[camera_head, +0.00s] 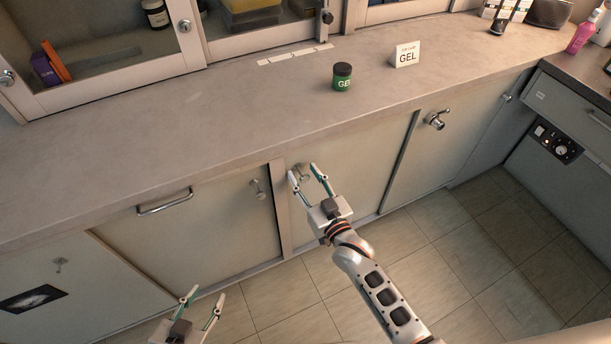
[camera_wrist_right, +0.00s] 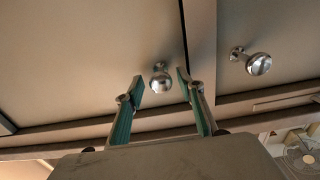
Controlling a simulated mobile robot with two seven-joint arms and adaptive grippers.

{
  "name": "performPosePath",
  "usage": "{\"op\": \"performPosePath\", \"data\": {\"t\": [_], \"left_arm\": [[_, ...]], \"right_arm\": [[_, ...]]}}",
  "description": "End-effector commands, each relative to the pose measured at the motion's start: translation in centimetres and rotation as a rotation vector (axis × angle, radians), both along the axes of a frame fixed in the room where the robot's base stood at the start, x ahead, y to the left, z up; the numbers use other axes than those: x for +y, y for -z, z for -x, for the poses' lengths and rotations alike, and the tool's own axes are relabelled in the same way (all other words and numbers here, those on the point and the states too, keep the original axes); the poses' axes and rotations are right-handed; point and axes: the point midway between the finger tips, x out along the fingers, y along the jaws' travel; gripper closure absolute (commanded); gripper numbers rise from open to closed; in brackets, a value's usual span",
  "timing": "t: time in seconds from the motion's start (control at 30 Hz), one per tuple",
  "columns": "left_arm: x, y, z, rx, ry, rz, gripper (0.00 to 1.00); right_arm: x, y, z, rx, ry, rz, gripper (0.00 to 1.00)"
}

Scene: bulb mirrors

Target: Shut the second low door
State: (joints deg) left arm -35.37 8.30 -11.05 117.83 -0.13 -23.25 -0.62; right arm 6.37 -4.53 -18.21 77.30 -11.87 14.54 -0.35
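A row of low doors runs under the counter; the frames do not mark which one is second. The door right of the middle post (camera_head: 355,163) has a round knob (camera_head: 302,171). My right gripper (camera_head: 307,170) is open at this knob; in the right wrist view the knob (camera_wrist_right: 160,80) shows between its parted fingertips, contact unclear. A dark strip runs along this door's right edge. The door left of the post (camera_head: 220,228) has a knob (camera_head: 258,188) and looks flush. My left gripper (camera_head: 204,299) is open and empty, low in front of the doors.
A bar handle (camera_head: 165,202) sticks out on the left. Another door (camera_head: 440,155) with a knob (camera_head: 435,120) is on the right. A green jar (camera_head: 342,78) and a GEL card (camera_head: 405,55) stand on the counter (camera_head: 200,115). The tiled floor (camera_head: 460,250) is clear.

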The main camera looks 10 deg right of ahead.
Motion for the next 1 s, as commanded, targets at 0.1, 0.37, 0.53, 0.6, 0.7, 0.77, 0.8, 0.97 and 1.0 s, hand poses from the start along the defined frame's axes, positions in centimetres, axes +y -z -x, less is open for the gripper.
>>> {"op": "performPosePath", "data": {"t": [0.1, 0.37, 0.53, 0.6, 0.7, 0.77, 0.8, 0.97, 1.0], "left_arm": [[0.0, 0.0, 0.0, 0.001, 0.0, 0.0, 0.62], [0.0, 0.1, 0.1, 0.003, -0.002, 0.0, 0.62], [0.1, 0.1, 0.1, 0.003, -0.002, 0.0, 0.62], [0.1, 0.1, 0.1, 0.003, -0.002, 0.0, 0.62], [0.1, 0.1, 0.1, 0.003, -0.003, -0.001, 0.62], [0.1, 0.1, 0.1, 0.003, -0.003, -0.001, 0.62], [0.1, 0.1, 0.1, 0.003, -0.003, -0.001, 0.62], [0.1, 0.1, 0.0, 0.003, -0.003, -0.001, 0.62], [0.1, 0.1, 0.0, 0.003, -0.003, -0.001, 0.62]], "right_arm": [[-0.3, 0.1, 0.6, 0.001, 0.0, 0.0, 0.62], [-1.8, 0.2, 5.1, 0.003, -0.001, 0.002, 0.62], [-2.9, 0.1, 8.2, 0.002, -0.001, 0.001, 0.62], [-3.3, 0.1, 9.2, 0.001, -0.001, -0.001, 0.62], [-3.7, 0.1, 10.3, 0.001, 0.0, 0.0, 0.62], [-3.9, 0.1, 10.8, 0.001, 0.0, 0.0, 0.62], [-4.0, 0.0, 11.0, 0.001, 0.0, 0.0, 0.62], [-4.1, 0.0, 11.3, 0.0, 0.0, 0.0, 0.62], [-4.1, 0.0, 11.3, 0.0, 0.0, 0.0, 0.62]]}}
